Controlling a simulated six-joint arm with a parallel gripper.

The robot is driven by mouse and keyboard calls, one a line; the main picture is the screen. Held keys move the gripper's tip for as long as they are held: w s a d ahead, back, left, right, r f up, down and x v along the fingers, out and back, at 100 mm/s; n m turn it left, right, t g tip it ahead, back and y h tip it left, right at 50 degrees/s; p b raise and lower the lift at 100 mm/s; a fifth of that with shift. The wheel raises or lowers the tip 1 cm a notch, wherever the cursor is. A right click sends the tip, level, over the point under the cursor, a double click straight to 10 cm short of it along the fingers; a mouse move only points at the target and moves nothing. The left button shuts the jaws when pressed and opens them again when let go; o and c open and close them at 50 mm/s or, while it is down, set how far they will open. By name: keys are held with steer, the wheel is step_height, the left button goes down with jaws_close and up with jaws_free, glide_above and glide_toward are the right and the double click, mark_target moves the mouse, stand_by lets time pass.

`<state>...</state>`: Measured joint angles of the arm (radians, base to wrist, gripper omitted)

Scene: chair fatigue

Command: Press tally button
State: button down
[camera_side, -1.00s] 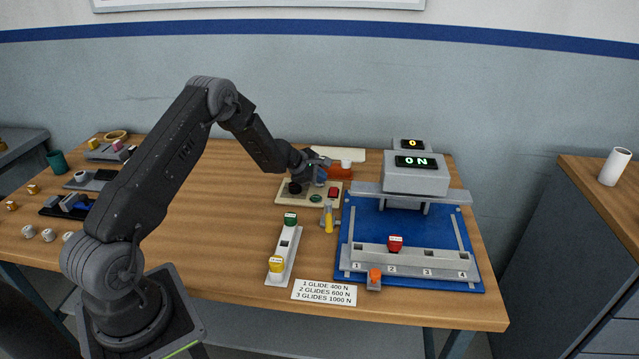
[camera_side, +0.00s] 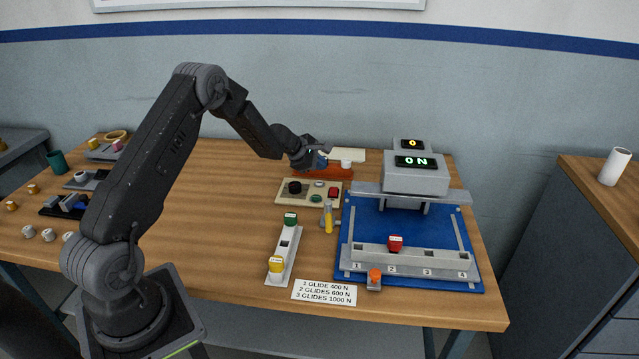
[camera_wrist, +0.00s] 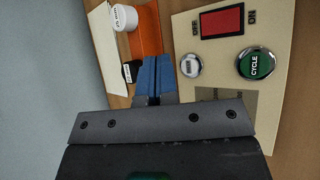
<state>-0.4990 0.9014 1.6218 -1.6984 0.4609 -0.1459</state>
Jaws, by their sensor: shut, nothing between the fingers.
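The control panel (camera_side: 283,198) is a cream plate. It carries a black knob (camera_side: 294,187), a red rocker switch (camera_side: 333,192), a green CYCLE button (camera_wrist: 257,63) and a small silver button (camera_wrist: 190,65) whose lettering is too small to read. My gripper (camera_side: 323,160) is raised behind the panel, near its back edge and over the orange tray (camera_side: 340,173). In the wrist view its blue fingertips (camera_wrist: 155,66) are together and empty, just left of the silver button and apart from it. The yellow counter display (camera_side: 412,143) shows 0.
A white labelled cylinder (camera_side: 346,164) is by the orange tray. A glide rack (camera_side: 287,252) and yellow-handled tool (camera_side: 328,218) lie in front. The table's middle left is clear.

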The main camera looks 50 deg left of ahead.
steer(key=shift+r, duration=1)
steer(key=shift+d+r, duration=0.1)
steer(key=shift+r, duration=0.05)
steer(key=s+d+r+m+g+h, duration=0.1)
steer(key=s+d+r+m, duration=0.5)
steer(key=d+r, duration=0.45)
steer(key=s+d+r+m+g+h, duration=0.1)
steer(key=s+d+r+m+h, duration=0.1)
steer(key=s+d+r+m, duration=0.65)
steer(key=s+d+r+m+g+y, duration=0.1)
steer(key=s+d+r+m, duration=0.3)
steer(key=s+d, duration=0.4)
steer(key=s+f+m+y, duration=0.2)
steer(key=s+m, duration=0.4)
steer(key=s, duration=0.8)
steer(key=shift+s+d+m+y, duration=0.15)
steer(key=shift+d+m+y, duration=0.25)
steer(key=shift+y, duration=0.3)
